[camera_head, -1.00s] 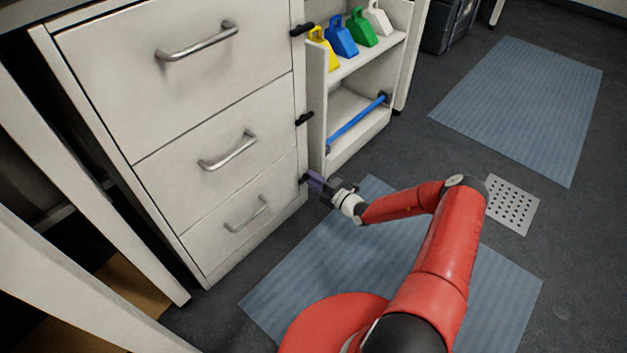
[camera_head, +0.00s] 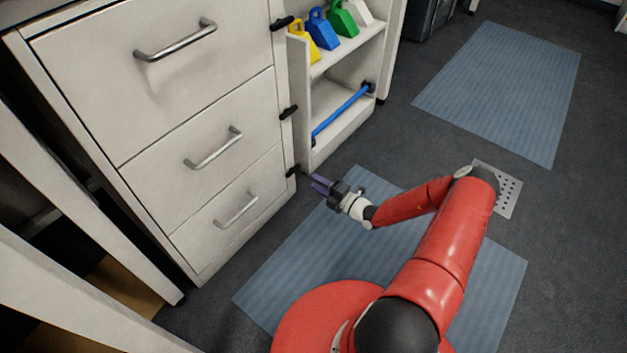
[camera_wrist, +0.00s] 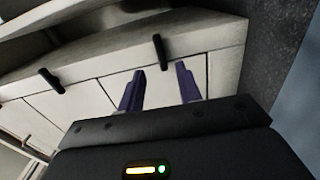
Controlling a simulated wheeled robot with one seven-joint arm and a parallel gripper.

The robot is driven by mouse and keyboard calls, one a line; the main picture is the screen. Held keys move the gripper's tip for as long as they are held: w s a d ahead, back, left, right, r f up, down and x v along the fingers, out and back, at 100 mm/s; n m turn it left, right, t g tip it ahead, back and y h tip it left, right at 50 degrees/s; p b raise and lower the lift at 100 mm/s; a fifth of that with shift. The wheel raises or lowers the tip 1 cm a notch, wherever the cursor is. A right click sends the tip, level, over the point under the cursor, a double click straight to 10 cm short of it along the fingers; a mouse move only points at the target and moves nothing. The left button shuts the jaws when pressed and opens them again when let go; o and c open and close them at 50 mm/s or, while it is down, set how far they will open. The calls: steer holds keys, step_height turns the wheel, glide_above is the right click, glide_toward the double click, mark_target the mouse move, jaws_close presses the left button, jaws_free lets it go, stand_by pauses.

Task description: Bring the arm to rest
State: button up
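My gripper (camera_head: 320,184) is at the end of my red arm, low over the blue mat's far left corner, near the base of the cabinet. In the wrist view my gripper (camera_wrist: 160,88) shows two purple fingers standing apart with nothing between them. The cabinet front and its dark fittings lie beyond the fingertips. In the head view a small gap of dark floor shows between the fingertips and the cabinet. My arm is bent at the elbow over the mat.
A white drawer cabinet (camera_head: 150,128) with metal handles stands at left, drawers shut. An open shelf unit (camera_head: 345,125) holds yellow, blue, green and white scoops above a blue bar (camera_head: 340,112). Blue mats (camera_head: 505,90) and a floor grate (camera_head: 508,198) lie on open floor at right.

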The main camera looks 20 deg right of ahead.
stand_by(0.4)
steer(key=s+a+r+n+g+p, duration=0.1)
steer(key=s+a+r+n+g, duration=0.3)
steer(key=r+n, duration=0.5)
steer(key=s+a+r+n+g+h+p, duration=0.1)
steer(key=s+a+r+n+g+p, duration=0.3)
steer(key=r+n, duration=0.6)
steer(key=s+a+r+n+g+b, duration=0.1)
steer(key=s+r+n+g, duration=0.2)
steer(key=r+n+g, duration=0.45)
steer(key=s+d+r+n+t+h+p, duration=0.1)
steer(key=s+r+n+t+h+p, duration=0.1)
steer(key=s+r+n, duration=0.8)
steer(key=s+d+r+n+t+h+p, duration=0.2)
steer(key=s+r+n+t+h, duration=0.2)
steer(key=r, duration=1.1)
steer(key=shift+s+d+n+h+p, duration=0.35)
steer(key=shift+s+n+h, duration=1.45)
steer(key=shift+s+n, duration=1.55)
steer(key=shift+s+t, duration=0.1)
steer(key=shift+t, duration=0.15)
